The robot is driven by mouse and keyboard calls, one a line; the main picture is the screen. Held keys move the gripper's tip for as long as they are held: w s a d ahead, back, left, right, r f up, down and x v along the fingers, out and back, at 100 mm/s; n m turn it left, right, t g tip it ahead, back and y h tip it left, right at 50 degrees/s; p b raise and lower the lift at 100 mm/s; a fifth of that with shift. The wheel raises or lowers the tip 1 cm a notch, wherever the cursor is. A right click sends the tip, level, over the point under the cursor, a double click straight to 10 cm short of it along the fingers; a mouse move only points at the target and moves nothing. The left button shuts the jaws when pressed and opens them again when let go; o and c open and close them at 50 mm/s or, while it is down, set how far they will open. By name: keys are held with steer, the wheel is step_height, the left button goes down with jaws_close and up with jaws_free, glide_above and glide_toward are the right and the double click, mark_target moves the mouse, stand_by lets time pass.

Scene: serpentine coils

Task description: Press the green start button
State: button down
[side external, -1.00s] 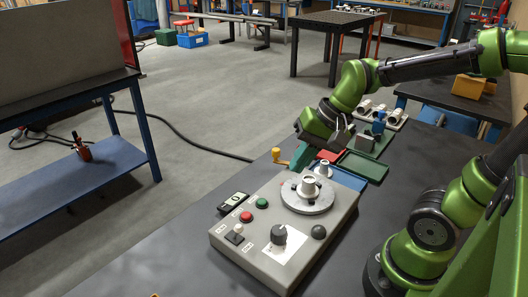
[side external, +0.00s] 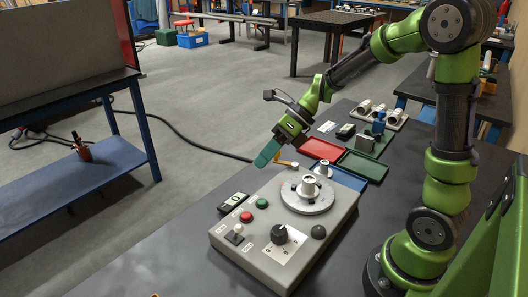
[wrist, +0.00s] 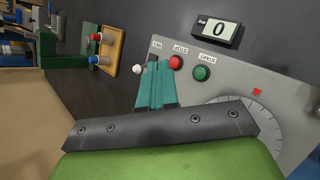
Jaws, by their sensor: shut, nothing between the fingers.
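The green start button (side external: 262,203) sits on the top of a grey control box (side external: 330,227), with a red button (side external: 246,216) beside it. In the wrist view the green button (wrist: 201,73) shows with a label by it, right of the red button (wrist: 176,62). My gripper (side external: 263,160) is shut and empty, with teal fingers pointing down and left. In the wrist view the fingers (wrist: 154,82) appear left of the green button, which is unobstructed.
A round dial plate with a hub (side external: 307,196), a black knob (side external: 279,234) and a white-tipped switch (side external: 234,234) stand on the box. A display (wrist: 217,30) reads 0. Red (side external: 322,148), green (side external: 363,165) and blue (side external: 346,178) trays lie behind the box.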

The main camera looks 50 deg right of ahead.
mark_target(265, 199)
steer(key=shift+f, duration=4.4)
steer(key=shift+f, duration=0.15)
steer(key=shift+f, duration=0.3)
steer(key=shift+f, duration=0.5)
steer(key=shift+r, duration=0.95)
steer(key=shift+r, duration=0.1)
